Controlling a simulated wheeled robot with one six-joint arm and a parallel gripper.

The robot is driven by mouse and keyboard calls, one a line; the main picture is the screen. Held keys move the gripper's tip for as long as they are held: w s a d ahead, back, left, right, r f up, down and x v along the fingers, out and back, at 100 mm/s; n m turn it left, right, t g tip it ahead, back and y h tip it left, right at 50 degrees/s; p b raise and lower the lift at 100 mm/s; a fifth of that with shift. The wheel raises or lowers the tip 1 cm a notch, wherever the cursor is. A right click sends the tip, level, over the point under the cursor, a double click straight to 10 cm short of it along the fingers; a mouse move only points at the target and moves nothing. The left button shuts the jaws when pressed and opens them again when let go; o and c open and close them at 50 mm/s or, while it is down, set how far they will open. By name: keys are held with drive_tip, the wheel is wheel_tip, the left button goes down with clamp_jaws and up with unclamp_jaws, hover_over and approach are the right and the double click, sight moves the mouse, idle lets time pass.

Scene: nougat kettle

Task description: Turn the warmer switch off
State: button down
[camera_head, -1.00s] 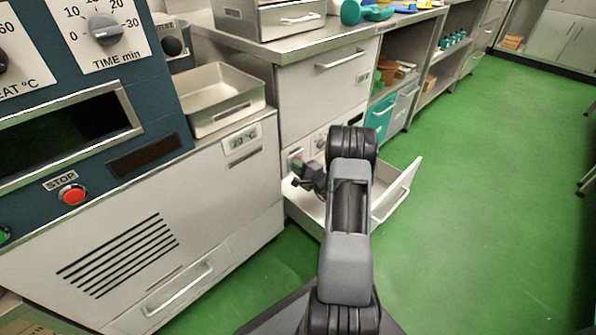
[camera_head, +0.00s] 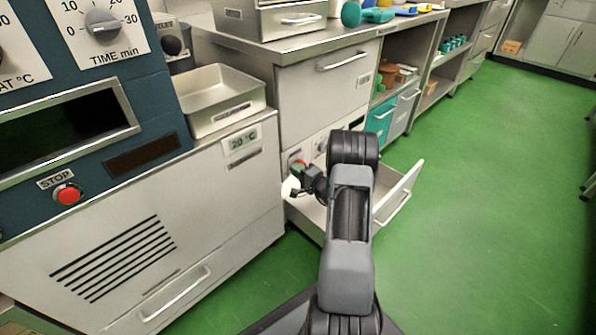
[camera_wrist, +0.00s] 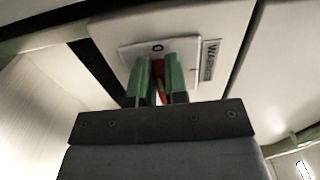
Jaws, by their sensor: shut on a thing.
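The warmer switch (camera_wrist: 160,72) is a small red lever on a pale plate (camera_wrist: 128,52) marked 0, beside a label reading WARMER (camera_wrist: 209,60). In the wrist view the green fingers of my gripper (camera_wrist: 156,82) are closed around the red lever at the plate. The fingers hide part of the lever, so its exact position is hard to tell. In the head view my gripper (camera_head: 301,178) is at the front of the cabinet below the counter, with a bit of red showing at the switch (camera_head: 299,163).
An open drawer (camera_head: 404,194) juts out below and right of my gripper. A unit with a red STOP button (camera_head: 68,194) and a timer knob (camera_head: 102,24) stands at left. Green floor (camera_head: 480,230) at right is clear.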

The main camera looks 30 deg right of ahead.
drive_tip(key=c, duration=1.1)
unclamp_jaws()
drive_tip(key=shift+c, duration=0.2)
drive_tip(key=shift+s, duration=0.1)
drive_tip(key=s+d+p, duration=0.2)
drive_tip(key=s+p, duration=0.2)
drive_tip(key=s, duration=0.9)
drive_tip(key=shift+s+d, duration=0.2)
drive_tip(key=shift+d, duration=0.05)
